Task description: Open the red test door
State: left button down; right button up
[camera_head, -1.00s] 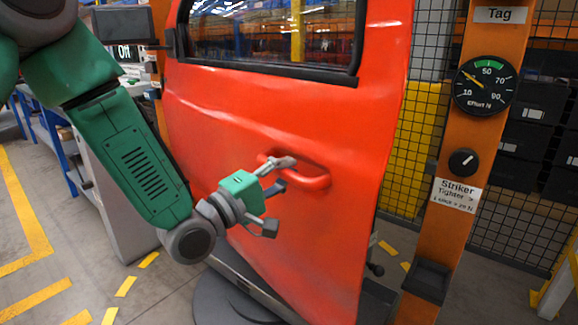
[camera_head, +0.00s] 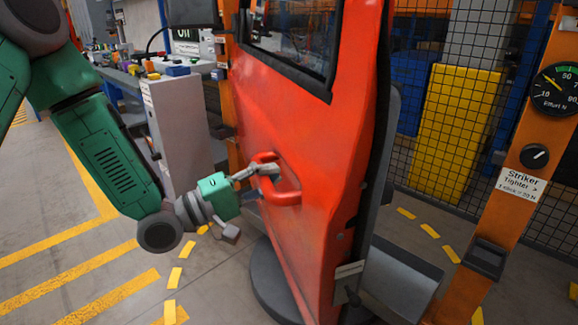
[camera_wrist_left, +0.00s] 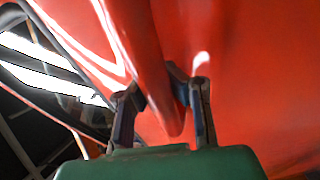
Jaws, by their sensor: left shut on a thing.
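The red test door (camera_head: 310,150) stands swung away from the orange striker post (camera_head: 530,195), with its edge and inner side showing. Its red pull handle (camera_head: 287,197) sticks out from the outer face. My left gripper (camera_head: 262,178) is shut on the handle. In the left wrist view the handle bar (camera_wrist_left: 150,65) runs between the two fingers (camera_wrist_left: 165,100). The door's lower part runs out of the head view at the bottom. My right gripper is not in view.
The post carries an effort gauge (camera_head: 556,90) and a striker knob (camera_head: 534,156). A round grey base (camera_head: 275,285) lies under the door. A grey cabinet (camera_head: 172,130) and a workbench stand behind at left. Marked floor (camera_head: 75,235) at left is clear.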

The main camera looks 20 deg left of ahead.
pick_arm(q)
jog(key=shift+s+a+f, duration=0.3)
jog(key=shift+s+f, duration=0.2)
jog(key=c, duration=1.4)
grip_release()
jog(key=shift+a, duration=0.2)
jog(key=shift+o, duration=0.2)
jog(key=shift+w+d+r, duration=0.1)
jog(key=shift+d+r, duration=0.15)
jog(key=shift+d, duration=0.2)
jog(key=v, duration=0.8)
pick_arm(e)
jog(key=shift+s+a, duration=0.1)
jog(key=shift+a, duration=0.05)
pick_arm(q)
jog(key=shift+a+f, duration=0.1)
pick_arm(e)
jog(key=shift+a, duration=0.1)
pick_arm(q)
jog(key=shift+f, duration=0.1)
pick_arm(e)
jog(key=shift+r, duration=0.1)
